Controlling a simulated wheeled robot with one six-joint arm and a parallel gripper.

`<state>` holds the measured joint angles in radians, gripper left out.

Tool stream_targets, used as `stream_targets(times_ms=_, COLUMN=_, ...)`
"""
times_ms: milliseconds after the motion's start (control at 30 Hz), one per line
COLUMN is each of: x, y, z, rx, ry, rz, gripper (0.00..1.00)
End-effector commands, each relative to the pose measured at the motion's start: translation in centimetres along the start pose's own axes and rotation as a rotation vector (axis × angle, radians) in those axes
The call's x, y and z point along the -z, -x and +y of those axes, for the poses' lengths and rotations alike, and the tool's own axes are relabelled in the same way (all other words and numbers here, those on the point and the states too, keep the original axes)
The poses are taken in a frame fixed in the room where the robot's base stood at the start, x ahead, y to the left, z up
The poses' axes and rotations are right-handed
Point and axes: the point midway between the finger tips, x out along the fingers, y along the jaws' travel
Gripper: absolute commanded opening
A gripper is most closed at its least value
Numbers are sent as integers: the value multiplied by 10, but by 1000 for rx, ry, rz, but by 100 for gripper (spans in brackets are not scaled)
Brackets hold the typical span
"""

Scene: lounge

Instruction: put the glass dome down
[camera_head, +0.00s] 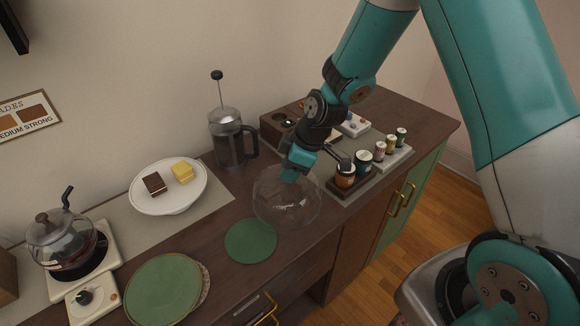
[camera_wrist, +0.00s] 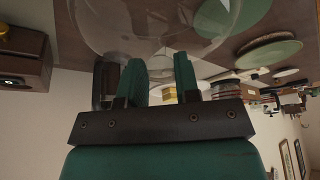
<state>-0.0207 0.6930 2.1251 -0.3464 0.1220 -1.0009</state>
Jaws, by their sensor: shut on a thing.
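My gripper (camera_head: 291,174) is shut on the glass dome (camera_head: 288,203), holding it near its top. The dome is clear and round. It is over the front part of the dark wooden counter, right of the small green disc (camera_head: 251,240). I cannot tell whether its rim touches the counter. In the wrist view the dome (camera_wrist: 125,25) fills the top middle, beyond the two green fingers of my gripper (camera_wrist: 160,78). The knob between the fingers is hard to make out.
A white cake stand (camera_head: 150,203) holds a brown and a yellow piece of cake. A French press (camera_head: 230,140) stands behind. Several jars (camera_head: 379,151) stand close on the right. A large green disc (camera_head: 160,290) and a glass kettle (camera_head: 62,243) are at left.

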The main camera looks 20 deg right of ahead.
Motion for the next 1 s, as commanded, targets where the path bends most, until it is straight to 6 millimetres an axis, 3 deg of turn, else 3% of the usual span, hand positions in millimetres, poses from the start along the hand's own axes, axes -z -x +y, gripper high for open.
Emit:
stream_targets(times_ms=367, x=-2, y=-6, z=0, rx=-1, ry=1, rz=1, gripper=0)
stream_targets(times_ms=400, x=-2, y=-6, z=0, rx=0, ry=0, rz=0, gripper=34)
stream_targets(times_ms=500, x=-2, y=-5, z=0, rx=0, ry=0, rz=0, gripper=55)
stream_targets(times_ms=800, x=-1, y=-3, z=0, rx=0, ry=0, rz=0, gripper=55)
stream_targets(times_ms=1000, x=1, y=21, z=2, rx=-6, ry=1, rz=3, gripper=55)
